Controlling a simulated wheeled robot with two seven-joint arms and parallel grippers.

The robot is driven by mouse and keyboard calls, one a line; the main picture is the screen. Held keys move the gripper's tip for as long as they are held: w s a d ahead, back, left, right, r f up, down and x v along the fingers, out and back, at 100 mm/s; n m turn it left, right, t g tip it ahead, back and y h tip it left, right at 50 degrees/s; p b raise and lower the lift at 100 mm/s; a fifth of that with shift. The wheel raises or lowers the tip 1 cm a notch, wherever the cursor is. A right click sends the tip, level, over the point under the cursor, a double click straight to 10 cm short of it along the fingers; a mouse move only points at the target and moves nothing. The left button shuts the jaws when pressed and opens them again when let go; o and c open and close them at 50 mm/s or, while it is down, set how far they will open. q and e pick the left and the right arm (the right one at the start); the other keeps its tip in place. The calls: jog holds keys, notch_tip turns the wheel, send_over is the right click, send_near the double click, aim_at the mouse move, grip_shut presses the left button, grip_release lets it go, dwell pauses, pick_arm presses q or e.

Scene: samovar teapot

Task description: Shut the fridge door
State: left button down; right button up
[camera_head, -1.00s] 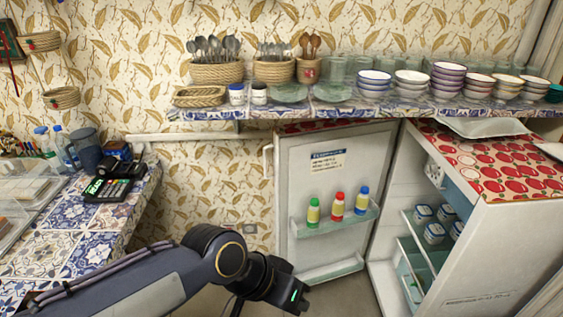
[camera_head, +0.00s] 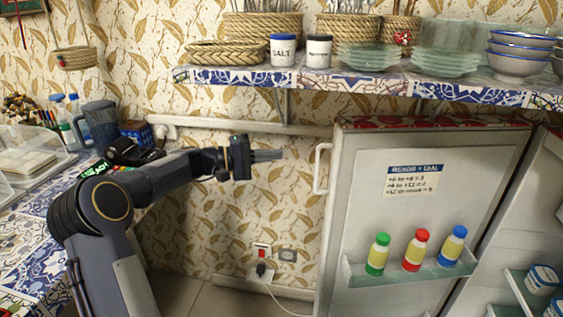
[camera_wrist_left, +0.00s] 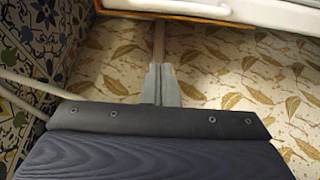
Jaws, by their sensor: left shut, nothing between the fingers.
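The fridge door (camera_head: 415,215) stands wide open in the head view, its inner side with a door shelf (camera_head: 410,272) facing me. Three bottles with green, red and blue caps stand on that shelf. A white handle (camera_head: 322,168) is on the door's left edge. The fridge body (camera_head: 530,235) is at the right, partly cut off. My left gripper (camera_head: 268,155) is shut and empty, left of the handle with a gap between them. Its closed fingers also show in the left wrist view (camera_wrist_left: 160,82), against the leaf-patterned wall. My right gripper is out of view.
A tiled shelf (camera_head: 360,84) with baskets, jars, plates and bowls runs above the door. A tiled counter (camera_head: 35,245) with a card terminal, jug and clear boxes is at the left. A socket with a cable (camera_head: 262,262) is low on the wall. Floor between is clear.

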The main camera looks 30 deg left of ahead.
pick_arm(q)
jog(key=x, duration=1)
jog(key=shift+s+d+r+b, duration=0.1)
jog(key=shift+s+d+b, duration=0.15)
jog(key=shift+s, duration=0.4)
jog(key=shift+s+d+f+b, duration=0.1)
jog(key=shift+s+d+b, duration=0.1)
jog(key=shift+s+b, duration=0.35)
jog(key=shift+s+d+r+b, duration=0.1)
jog(key=shift+s+d+b, duration=0.1)
jog(key=shift+s, duration=0.55)
jog(key=shift+s+d, duration=0.1)
